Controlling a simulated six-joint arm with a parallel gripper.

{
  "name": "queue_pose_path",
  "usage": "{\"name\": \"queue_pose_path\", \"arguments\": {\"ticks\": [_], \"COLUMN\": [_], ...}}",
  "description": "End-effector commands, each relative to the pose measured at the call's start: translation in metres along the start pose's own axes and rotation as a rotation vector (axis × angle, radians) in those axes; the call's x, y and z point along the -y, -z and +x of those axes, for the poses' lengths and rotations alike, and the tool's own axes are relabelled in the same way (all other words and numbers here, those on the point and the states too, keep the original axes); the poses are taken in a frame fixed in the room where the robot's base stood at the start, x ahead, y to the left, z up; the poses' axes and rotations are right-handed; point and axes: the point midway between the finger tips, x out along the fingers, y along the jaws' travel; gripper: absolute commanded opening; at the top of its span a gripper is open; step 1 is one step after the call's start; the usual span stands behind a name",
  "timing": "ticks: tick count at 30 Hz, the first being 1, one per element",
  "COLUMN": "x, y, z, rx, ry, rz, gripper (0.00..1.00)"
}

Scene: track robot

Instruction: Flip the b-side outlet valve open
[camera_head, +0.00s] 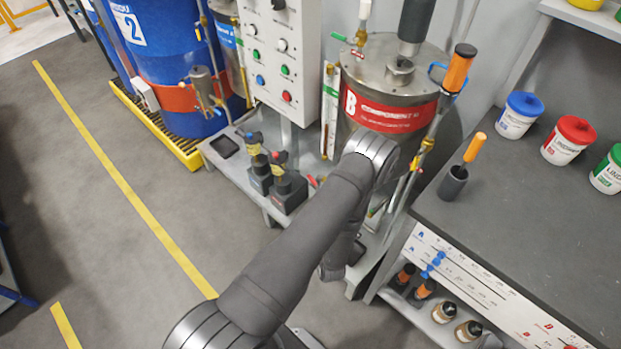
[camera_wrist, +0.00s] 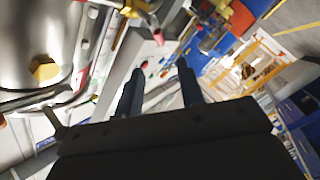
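The B tank (camera_head: 390,95) is a steel drum with a red "B Component" band, standing at the back centre. My arm crosses in front of it and hides its lower part in the head view. In the wrist view the tank's shiny wall (camera_wrist: 40,25) fills the upper left, with a brass hex fitting (camera_wrist: 44,69) on it. Brass pipework (camera_wrist: 140,10) shows at the top edge; I cannot tell which part is the outlet valve or its position. My gripper (camera_wrist: 160,68) is open with nothing between its fingers, and is hidden in the head view.
A grey control box (camera_head: 282,55) stands left of the tank. Two black-based pumps (camera_head: 272,178) sit on the low platform. A dark workbench (camera_head: 540,220) fills the right.

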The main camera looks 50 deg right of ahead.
Motion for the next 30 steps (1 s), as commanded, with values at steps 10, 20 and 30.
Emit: {"name": "queue_pose_path", "arguments": {"ticks": [10, 20, 30], "x": [0.0, 0.0, 0.0], "y": [0.001, 0.001, 0.0], "z": [0.076, 0.118, 0.122], "rx": [-0.004, 0.0, 0.001], "ry": [0.0, -0.001, -0.001], "rz": [-0.003, 0.0, 0.0], "gripper": [0.35, 0.35, 0.35]}}
